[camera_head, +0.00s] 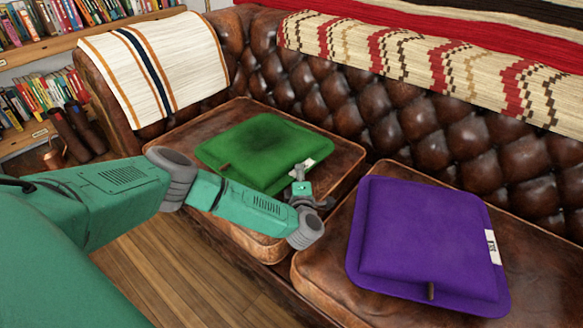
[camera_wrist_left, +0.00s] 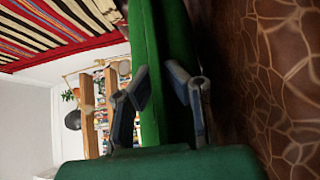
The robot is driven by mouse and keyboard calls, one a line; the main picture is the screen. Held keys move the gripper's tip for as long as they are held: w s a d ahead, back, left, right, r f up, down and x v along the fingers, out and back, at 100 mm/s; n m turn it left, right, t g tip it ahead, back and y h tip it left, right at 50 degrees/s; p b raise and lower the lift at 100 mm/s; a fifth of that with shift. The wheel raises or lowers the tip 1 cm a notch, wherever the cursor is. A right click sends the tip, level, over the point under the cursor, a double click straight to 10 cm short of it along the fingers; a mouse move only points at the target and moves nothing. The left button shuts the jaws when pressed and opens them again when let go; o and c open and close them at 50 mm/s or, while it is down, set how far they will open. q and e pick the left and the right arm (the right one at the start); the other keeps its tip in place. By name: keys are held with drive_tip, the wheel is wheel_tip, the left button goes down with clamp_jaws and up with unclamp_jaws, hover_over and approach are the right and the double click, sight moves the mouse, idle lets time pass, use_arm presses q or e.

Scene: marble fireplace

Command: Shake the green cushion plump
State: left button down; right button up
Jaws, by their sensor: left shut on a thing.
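The green cushion (camera_head: 258,148) lies on the left seat of the brown leather sofa, with a dark patch on its top and a white tag at its right edge. My left gripper (camera_head: 299,176) is at the cushion's right edge, by the tag. In the left wrist view the gripper's fingers (camera_wrist_left: 158,88) are on either side of the edge of the green cushion (camera_wrist_left: 162,45), shut on it. My right gripper is in neither view.
A purple cushion (camera_head: 425,240) lies on the right seat, close to my left gripper. The tufted sofa back (camera_head: 400,115) rises behind. A striped blanket (camera_head: 160,65) covers the left armrest, and a patterned one (camera_head: 430,60) the back. Bookshelves (camera_head: 60,45) stand at the upper left.

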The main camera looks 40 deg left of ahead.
use_arm(q)
wheel_tip(320, 180, up, 15)
drive_tip(key=p, duration=0.8)
wheel_tip(320, 180, up, 8)
drive_tip(key=f+p, duration=0.1)
drive_tip(key=p, duration=0.5)
wheel_tip(320, 180, down, 7)
drive_tip(key=b, duration=0.5)
idle(1.4)
drive_tip(key=shift+w, duration=0.1)
